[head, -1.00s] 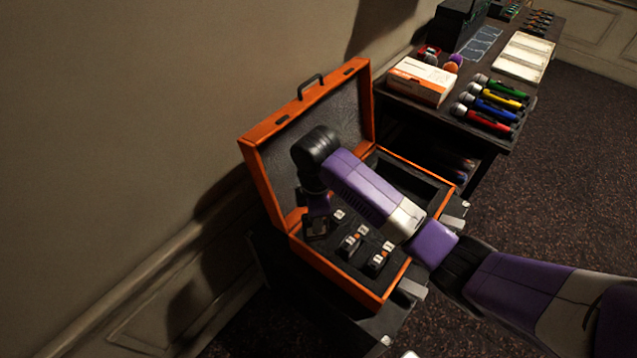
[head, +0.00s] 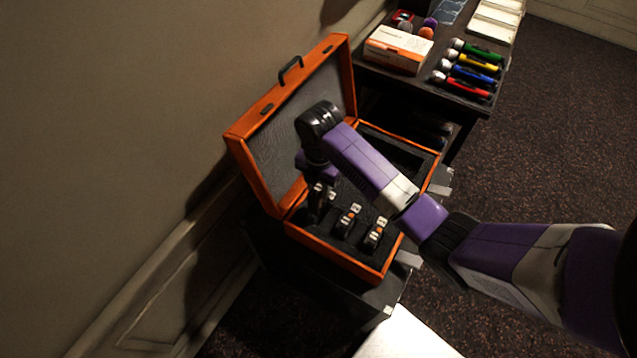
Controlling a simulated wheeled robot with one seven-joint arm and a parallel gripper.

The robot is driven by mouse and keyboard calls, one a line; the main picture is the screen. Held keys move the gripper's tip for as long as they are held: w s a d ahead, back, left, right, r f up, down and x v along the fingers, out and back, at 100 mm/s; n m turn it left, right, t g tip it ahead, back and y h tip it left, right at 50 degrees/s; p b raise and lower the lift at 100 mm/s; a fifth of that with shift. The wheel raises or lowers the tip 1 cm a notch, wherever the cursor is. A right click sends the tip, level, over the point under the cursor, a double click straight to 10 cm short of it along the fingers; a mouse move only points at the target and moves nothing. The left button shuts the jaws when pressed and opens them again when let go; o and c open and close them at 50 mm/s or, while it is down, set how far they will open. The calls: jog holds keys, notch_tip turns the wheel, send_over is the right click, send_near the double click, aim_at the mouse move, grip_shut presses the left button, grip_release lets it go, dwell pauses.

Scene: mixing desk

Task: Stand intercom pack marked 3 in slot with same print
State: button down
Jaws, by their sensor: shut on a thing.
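An orange flight case (head: 336,259) with dark foam stands open, its lid leaning toward the wall. My gripper (head: 317,197) points down over the case's left back part, its fingers partly hidden by my wrist. It is shut on a small dark intercom pack (head: 316,208), upright at the foam; its print is too small to read. I cannot tell whether the pack is in a slot or just above it.
My forearm crosses over the case's right part. A dark desk at the back right holds a white and orange box (head: 397,50) and several coloured microphones (head: 470,70). The wall is close on the left. Carpet is free on the right.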

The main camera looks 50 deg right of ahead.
jog(key=shift+f, duration=1.55)
notch_tip(320, 180, down, 7)
jog(key=b, duration=0.7)
jog(key=shift+f, duration=0.1)
jog(key=shift+p, duration=0.4)
jog(key=shift+d+f, duration=0.1)
jog(key=shift+f, duration=0.2)
dwell(1.0)
jog(key=c, duration=1)
grip_release()
jog(key=shift+o, duration=0.2)
